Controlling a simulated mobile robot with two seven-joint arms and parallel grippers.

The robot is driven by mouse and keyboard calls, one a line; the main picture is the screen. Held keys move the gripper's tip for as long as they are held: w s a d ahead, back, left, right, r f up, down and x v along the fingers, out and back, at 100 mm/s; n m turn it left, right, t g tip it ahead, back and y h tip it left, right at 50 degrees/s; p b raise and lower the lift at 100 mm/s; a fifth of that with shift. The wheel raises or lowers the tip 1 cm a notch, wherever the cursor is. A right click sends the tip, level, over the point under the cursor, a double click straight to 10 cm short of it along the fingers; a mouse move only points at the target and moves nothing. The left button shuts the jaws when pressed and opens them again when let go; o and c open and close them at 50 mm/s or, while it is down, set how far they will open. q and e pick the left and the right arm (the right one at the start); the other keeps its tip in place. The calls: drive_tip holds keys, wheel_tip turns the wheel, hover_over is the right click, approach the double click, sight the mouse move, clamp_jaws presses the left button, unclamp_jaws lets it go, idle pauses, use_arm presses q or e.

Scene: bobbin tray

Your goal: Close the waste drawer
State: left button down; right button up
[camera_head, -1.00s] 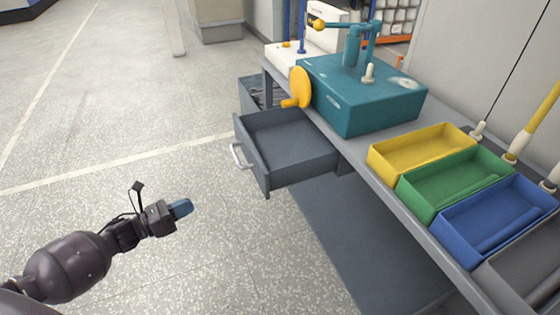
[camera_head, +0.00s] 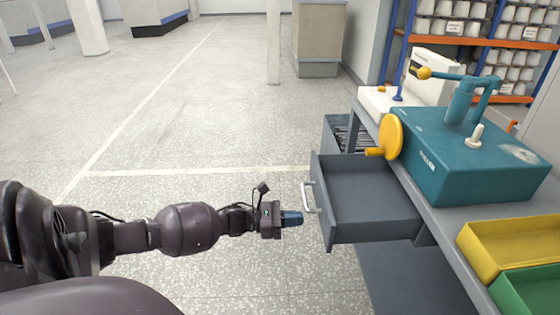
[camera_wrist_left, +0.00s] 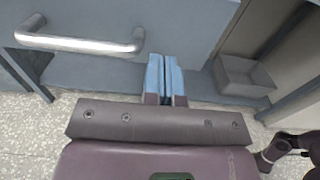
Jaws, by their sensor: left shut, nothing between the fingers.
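The waste drawer (camera_head: 372,200) is a grey open-topped drawer. It is pulled out from under the workbench and looks empty inside. Its silver bar handle (camera_head: 311,197) is on the front panel, facing my left arm. My left gripper (camera_head: 293,218) has blue fingertips and is shut and empty, just in front of the drawer front and beside the handle. In the left wrist view the shut fingertips (camera_wrist_left: 165,76) point at the grey drawer front (camera_wrist_left: 190,35), with the handle (camera_wrist_left: 80,42) to their left. I cannot tell whether they touch the panel. My right gripper is out of view.
The workbench carries a teal machine (camera_head: 470,155) with a yellow handwheel (camera_head: 391,136), plus a yellow bin (camera_head: 512,245) and a green bin (camera_head: 530,290). A grey container (camera_head: 337,130) stands behind the drawer. The floor (camera_head: 170,130) left of the bench is clear.

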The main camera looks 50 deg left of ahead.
sight(323, 218)
use_arm(q)
drive_tip(key=x, duration=0.4)
drive_tip(key=shift+f, duration=0.1)
drive_tip(key=shift+w+d+b, duration=0.3)
drive_tip(key=shift+w+d, duration=0.1)
drive_tip(key=shift+w, duration=0.05)
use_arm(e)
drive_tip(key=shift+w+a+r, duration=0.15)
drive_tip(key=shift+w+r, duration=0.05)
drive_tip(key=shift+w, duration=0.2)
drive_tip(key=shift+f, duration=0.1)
